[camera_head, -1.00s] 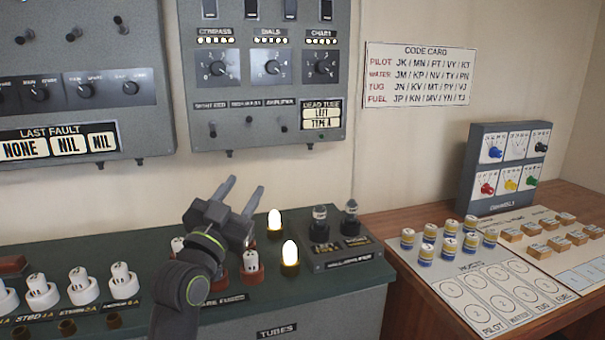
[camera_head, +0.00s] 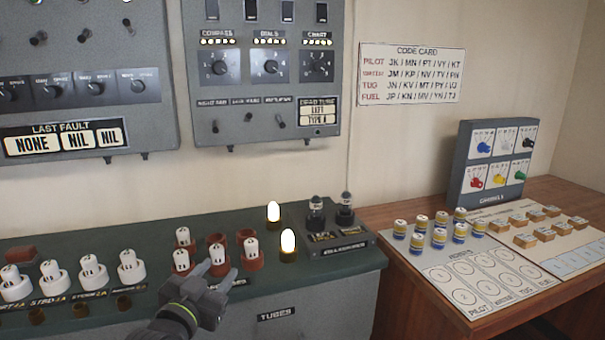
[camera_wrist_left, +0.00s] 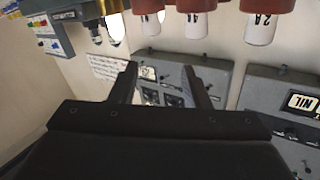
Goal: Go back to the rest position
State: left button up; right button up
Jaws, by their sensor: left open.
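My left gripper (camera_head: 213,271) is open and empty, low in front of the green-topped console (camera_head: 100,240). Its two fingers point up and away, and it also shows in the left wrist view (camera_wrist_left: 167,80) with nothing between the fingers. It partly covers the red sockets (camera_head: 182,252) with white labelled tubes behind it. Whether it touches the console edge cannot be told. My right gripper is not in view; a dark curved shape at the lower right edge is unclear.
Two lit bulbs (camera_head: 288,243) and two dark tubes on a grey block (camera_head: 338,241) stand on the console. White sockets (camera_head: 92,271) stand at left. A wooden desk (camera_head: 410,300) at right holds blue-and-yellow cylinders (camera_head: 438,237), wooden blocks and a dial box (camera_head: 490,163). Panels hang on the wall.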

pick_arm(q)
jog(key=s+a+f+n+g+y, duration=0.1)
jog(key=s+a+f+g, duration=0.2)
jog(key=f, duration=0.4)
jog(key=s+a+f+n+g+y, duration=0.1)
jog(key=s+a+f+y, duration=0.1)
jog(key=s+f, duration=0.35)
jog(key=s+a+f+n+g+y, duration=0.1)
jog(key=s+a+f+g, duration=0.3)
jog(key=s, duration=0.6)
jog(key=s+a+f+n+g+y, duration=0.1)
jog(key=s+a+f+n+g, duration=0.15)
jog(key=s+f, duration=0.5)
jog(key=s+a+f+n+g+y, duration=0.1)
jog(key=s+a+f+g, duration=0.15)
jog(key=s, duration=0.85)
notch_tip(320, 180, down, 22)
jog(key=a+g+p, duration=0.1)
jog(key=g+p, duration=0.1)
jog(key=p, duration=0.1)
jog(key=s+d+f+g+p, duration=0.1)
jog(key=s+f+p, duration=0.1)
jog(key=s+f, duration=1.2)
jog(key=shift+s+d, duration=0.15)
jog(key=shift+s, duration=0.25)
